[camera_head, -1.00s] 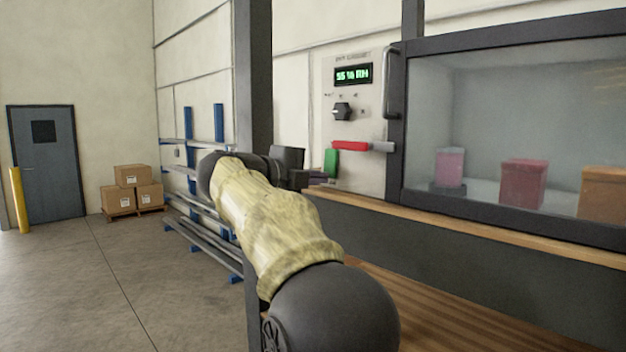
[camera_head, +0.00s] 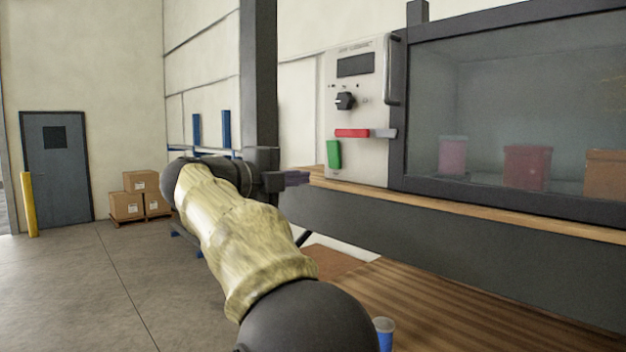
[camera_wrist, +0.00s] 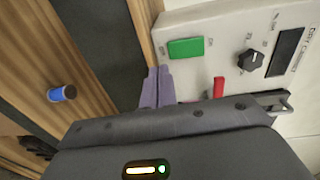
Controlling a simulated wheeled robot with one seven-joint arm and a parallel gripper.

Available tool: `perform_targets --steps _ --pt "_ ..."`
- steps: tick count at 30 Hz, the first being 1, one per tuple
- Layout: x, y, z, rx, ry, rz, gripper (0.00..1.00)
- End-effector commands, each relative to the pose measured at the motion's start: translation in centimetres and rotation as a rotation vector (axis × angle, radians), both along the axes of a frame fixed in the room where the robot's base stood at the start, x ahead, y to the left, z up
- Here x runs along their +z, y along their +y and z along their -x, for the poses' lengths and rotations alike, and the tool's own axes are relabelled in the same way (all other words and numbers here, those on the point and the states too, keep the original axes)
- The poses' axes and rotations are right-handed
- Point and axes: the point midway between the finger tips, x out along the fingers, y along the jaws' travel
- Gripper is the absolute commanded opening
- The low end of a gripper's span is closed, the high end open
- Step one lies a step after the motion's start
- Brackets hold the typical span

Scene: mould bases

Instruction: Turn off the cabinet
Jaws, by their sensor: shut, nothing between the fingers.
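The cabinet's control panel (camera_head: 356,170) carries a dark, blank display (camera_head: 356,65), a black knob (camera_head: 345,101), a red bar with a grey end (camera_head: 352,133) and a green block (camera_head: 334,154). The wrist view shows the blank display (camera_wrist: 285,52), knob (camera_wrist: 249,61), red bar (camera_wrist: 218,87) and green block (camera_wrist: 186,47). The cabinet's glass window (camera_head: 500,110) is closed and its inside is dim. My gripper (camera_head: 304,177) is shut and empty, below and left of the panel. In the wrist view its fingers (camera_wrist: 157,72) lie together, apart from the green block.
A wooden ledge (camera_head: 470,210) runs under the cabinet. A blue can (camera_head: 384,335) stands on the lower wooden surface (camera_head: 440,300) and also shows in the wrist view (camera_wrist: 62,93). A dark post (camera_head: 259,75) rises behind my arm.

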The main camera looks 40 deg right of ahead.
Motion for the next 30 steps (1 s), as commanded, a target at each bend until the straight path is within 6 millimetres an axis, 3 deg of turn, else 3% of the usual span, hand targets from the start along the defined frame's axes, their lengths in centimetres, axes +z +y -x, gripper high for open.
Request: perform_targets --steps 6,12,30 --pt "-1.0 4.5 0.0 0.005 -0.002 0.001 0.0" --pt "-1.3 7.1 0.0 0.002 -0.001 0.0 0.0" --pt "-1.2 7.6 0.1 0.0 0.0 0.0 0.0"
